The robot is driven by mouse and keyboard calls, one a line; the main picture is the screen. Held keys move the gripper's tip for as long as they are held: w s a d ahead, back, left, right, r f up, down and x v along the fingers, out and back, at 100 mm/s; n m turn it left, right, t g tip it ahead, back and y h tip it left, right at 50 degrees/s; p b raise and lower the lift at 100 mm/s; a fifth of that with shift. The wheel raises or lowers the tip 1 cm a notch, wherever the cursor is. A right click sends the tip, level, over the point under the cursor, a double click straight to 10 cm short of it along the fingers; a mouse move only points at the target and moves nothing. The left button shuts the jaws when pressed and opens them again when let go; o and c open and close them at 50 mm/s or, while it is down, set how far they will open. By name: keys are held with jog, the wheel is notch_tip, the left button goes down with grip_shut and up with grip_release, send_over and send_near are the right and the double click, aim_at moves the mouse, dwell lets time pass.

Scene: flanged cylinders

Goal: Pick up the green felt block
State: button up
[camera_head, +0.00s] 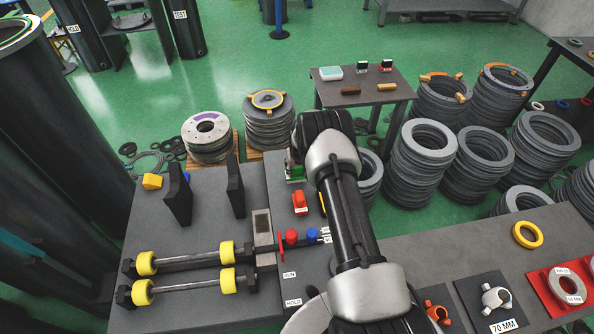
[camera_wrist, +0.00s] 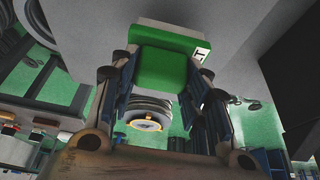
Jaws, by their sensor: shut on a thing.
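The green felt block (camera_wrist: 163,66) sits between the two fingers of my gripper (camera_wrist: 163,84) in the wrist view. The fingers are shut on it from both sides. A pale strip runs along its far edge, and a white label with a dark letter is beside it. In the head view a small part of the green block (camera_head: 294,171) shows left of my arm, at the grey table's far right corner. My arm hides most of the gripper there. I cannot tell whether the block touches the table.
The grey table (camera_head: 215,300) carries dark upright plates, two yellow-ended bars (camera_head: 188,260) and a red block (camera_head: 300,203). Stacks of grey rings (camera_head: 422,165) stand on the floor at right. A small table (camera_head: 362,90) stands behind. A right-hand bench holds a yellow ring (camera_head: 527,234).

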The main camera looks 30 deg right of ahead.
notch_tip(320, 180, up, 17)
jog(key=p, duration=0.5)
jog(key=s+a+r+n, duration=0.1)
jog(key=s+a+r, duration=0.3)
jog(key=a+r, duration=0.45)
jog(key=s+a+r+n+y, duration=0.1)
jog(key=s+a+r, duration=0.4)
jog(key=s, duration=0.3)
jog(key=s+a+r+n, duration=0.1)
jog(key=s+a+r, duration=0.4)
jog(key=s+a, duration=0.15)
jog(key=s+f, duration=0.5)
jog(key=s, duration=0.1)
jog(key=shift+d+f, duration=0.1)
